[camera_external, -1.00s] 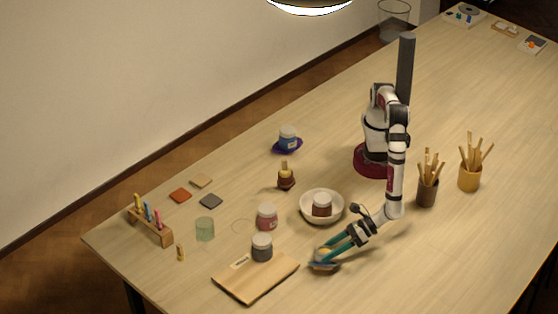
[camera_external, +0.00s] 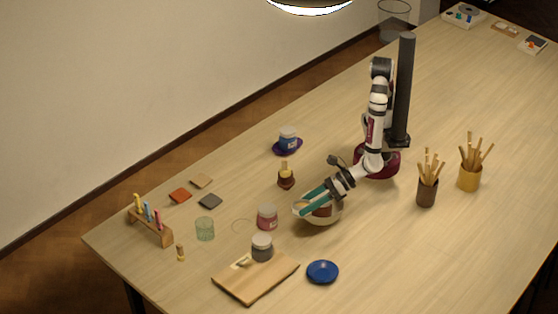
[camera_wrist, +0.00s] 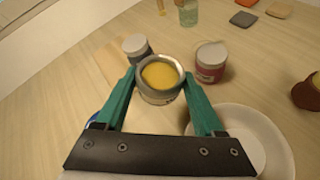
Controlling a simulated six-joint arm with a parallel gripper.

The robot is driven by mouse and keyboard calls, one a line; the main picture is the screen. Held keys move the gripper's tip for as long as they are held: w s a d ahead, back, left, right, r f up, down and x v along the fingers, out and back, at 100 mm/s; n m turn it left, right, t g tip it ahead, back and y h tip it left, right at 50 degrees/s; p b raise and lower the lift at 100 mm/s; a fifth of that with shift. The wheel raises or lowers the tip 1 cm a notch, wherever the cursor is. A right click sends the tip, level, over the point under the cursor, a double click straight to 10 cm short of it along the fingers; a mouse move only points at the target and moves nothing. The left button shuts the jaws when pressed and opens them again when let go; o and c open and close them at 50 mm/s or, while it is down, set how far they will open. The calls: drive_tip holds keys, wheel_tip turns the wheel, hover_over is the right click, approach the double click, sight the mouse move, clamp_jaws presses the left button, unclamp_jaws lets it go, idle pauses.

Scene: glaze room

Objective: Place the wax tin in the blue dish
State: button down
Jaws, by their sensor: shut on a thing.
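My gripper (camera_external: 301,206) is shut on the wax tin, a round grey tin with yellow wax (camera_wrist: 160,75), held between its two teal fingers. In the wrist view the tin shows upright with its open top visible. In the external view my gripper is over the white bowl (camera_external: 333,219), up and to the left of the blue dish, and the tin is hard to make out. The blue dish (camera_external: 322,272) is on the table right of the wooden board, with nothing on it. A sliver of blue shows behind the left finger in the wrist view.
A grey-lidded jar (camera_external: 262,248) stands on the wooden board (camera_external: 250,288). Table right of the blue dish is clear.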

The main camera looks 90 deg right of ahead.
drive_tip(key=a+n, duration=0.3)
drive_tip(key=a, duration=0.4)
hover_over(327, 272)
drive_tip(key=shift+n, duration=0.3)
wheel_tip(327, 272, down, 5)
drive_tip(key=shift+w+f, duration=0.1)
drive_tip(key=shift+f, duration=0.1)
drive_tip(key=shift+g, duration=0.3)
wheel_tip(327, 272, down, 4)
drive_tip(key=shift+a, duration=0.15)
drive_tip(key=shift+f, duration=0.3)
drive_tip(key=shift+f, duration=0.4)
